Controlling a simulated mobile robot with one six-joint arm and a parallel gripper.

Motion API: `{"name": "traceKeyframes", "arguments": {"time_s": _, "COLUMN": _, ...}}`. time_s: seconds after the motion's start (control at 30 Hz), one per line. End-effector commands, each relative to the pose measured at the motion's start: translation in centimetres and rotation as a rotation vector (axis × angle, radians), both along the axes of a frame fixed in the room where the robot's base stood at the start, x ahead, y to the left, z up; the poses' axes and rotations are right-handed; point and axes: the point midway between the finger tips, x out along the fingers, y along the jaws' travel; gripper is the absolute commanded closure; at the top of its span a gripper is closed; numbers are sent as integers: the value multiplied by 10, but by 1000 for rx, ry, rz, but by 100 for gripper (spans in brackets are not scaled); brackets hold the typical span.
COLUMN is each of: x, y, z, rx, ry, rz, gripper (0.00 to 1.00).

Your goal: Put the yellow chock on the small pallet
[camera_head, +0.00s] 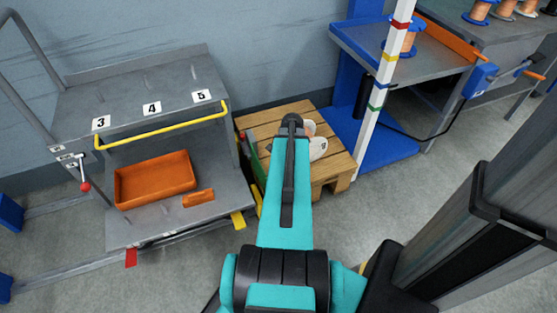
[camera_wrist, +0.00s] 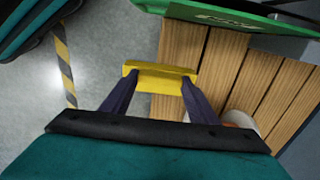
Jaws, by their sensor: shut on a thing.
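The yellow chock (camera_wrist: 160,76) is between the two dark fingers of my gripper (camera_wrist: 160,84) in the wrist view, and the gripper is shut on it. The small pallet (camera_wrist: 222,62) has wooden slats. In the wrist view the chock overlaps the pallet's edge, with its left part against the grey floor. I cannot tell its height or whether it touches the pallet. In the head view the pallet (camera_head: 337,168) stands right of the grey shelf cart. My arm hides the chock and the gripper there.
A green object (camera_wrist: 230,14) lies at the pallet's far edge in the wrist view. White-and-orange items (camera_head: 317,148) sit on the pallet. The grey cart (camera_head: 130,232) holds an orange bin (camera_head: 155,180). A striped post (camera_head: 390,60) and blue base (camera_head: 375,150) stand right.

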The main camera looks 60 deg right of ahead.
Motion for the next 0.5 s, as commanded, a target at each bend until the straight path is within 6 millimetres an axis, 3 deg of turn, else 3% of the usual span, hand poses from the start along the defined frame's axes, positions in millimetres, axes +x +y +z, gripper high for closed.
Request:
{"name": "traceKeyframes", "arguments": {"time_s": 0.27, "x": 8, "y": -2, "z": -1, "rx": -1, "ry": -1, "rz": 8, "gripper": 95}}
{"name": "traceKeyframes", "arguments": {"time_s": 0.5, "x": 28, "y": -19, "z": -4, "rx": -1, "ry": -1, "rz": 10, "gripper": 95}}
